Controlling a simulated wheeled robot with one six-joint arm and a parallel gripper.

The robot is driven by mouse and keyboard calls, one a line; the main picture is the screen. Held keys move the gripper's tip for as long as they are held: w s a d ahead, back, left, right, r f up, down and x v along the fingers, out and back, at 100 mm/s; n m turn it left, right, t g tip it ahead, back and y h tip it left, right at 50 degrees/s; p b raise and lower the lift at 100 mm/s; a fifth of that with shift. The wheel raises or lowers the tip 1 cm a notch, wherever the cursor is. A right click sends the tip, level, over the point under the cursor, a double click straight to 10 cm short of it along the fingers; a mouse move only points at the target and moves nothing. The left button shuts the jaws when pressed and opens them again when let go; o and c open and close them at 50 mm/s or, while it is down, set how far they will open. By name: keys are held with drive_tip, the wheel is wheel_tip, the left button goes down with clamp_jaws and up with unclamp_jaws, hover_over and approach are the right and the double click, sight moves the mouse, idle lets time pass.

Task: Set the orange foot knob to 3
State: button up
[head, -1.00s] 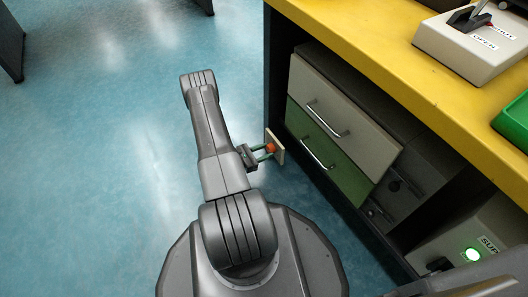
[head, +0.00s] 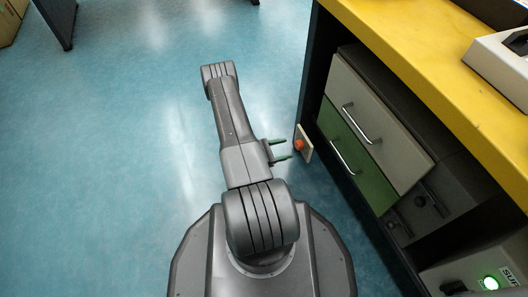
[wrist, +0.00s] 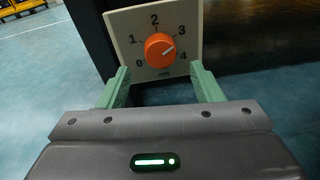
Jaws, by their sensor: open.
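The orange knob (head: 299,145) sits on a pale dial plate (head: 306,151) at the near-left end of the bench. In the wrist view the knob (wrist: 159,49) is in front of a plate (wrist: 120,24) numbered 0 to 4. Its light pointer mark faces right, between 3 and 4; the exact angle is hard to read. My gripper (head: 284,149) is open, its green fingers apart and empty, a short gap back from the knob. In the wrist view my gripper (wrist: 159,74) has one finger either side, below the knob.
A yellow-topped bench (head: 400,55) runs along the right, with a white drawer (head: 375,115) and a green drawer (head: 352,155) beside the dial. A box with a lit green button (head: 489,283) stands at lower right.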

drive_tip(key=p+v, duration=0.2)
drive_tip(key=v, duration=0.7)
drive_tip(key=shift+a, duration=0.35)
drive_tip(key=shift+c, duration=0.2)
